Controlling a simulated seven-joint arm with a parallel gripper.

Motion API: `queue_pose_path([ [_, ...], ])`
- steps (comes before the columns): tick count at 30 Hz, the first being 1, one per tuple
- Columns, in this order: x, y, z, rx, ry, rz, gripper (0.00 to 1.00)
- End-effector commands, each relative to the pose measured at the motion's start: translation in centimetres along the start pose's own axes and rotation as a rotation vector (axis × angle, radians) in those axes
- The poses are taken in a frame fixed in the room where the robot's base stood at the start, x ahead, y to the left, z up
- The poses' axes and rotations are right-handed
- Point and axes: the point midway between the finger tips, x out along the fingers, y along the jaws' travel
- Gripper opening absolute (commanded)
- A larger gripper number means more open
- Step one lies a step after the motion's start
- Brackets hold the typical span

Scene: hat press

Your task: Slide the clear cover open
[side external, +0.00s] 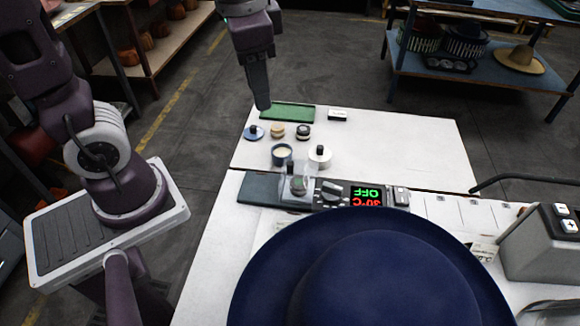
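The clear cover (290,170) is a small transparent box shape on the left part of the control panel (345,205). Whether the cover is open or closed is hard to tell. My gripper (263,106) points down above the far left part of the white table, behind and to the left of the cover and apart from it. Its fingers appear as one dark shape, so I cannot see any gap between them. Nothing visible hangs from it.
A large blue hat (375,270) fills the front. The panel display reads OFF and 30°C, upside down. A cup (282,153), a white lidded jar (320,157), small round items and a green tray (288,112) stand behind the cover. A grey button box (545,245) is at right.

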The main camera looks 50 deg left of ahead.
Motion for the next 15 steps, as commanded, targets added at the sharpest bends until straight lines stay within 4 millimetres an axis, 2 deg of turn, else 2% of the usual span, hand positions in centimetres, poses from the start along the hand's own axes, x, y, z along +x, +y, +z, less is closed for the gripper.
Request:
queue_pose_path([
  [1,2.0,-0.1,-1.8,0.075,-0.083,0.006,0.36],
  [3,5.2,-0.2,-4.1,0.185,-0.189,0.013,0.36],
  [6,10.0,0.0,-6.2,0.321,-0.319,0.026,0.36],
  [9,13.8,0.3,-7.2,0.415,-0.407,0.038,0.36],
  [12,15.8,0.5,-7.4,0.465,-0.453,0.044,0.36],
  [15,17.1,0.5,-7.1,0.479,-0.468,0.047,0.36],
])
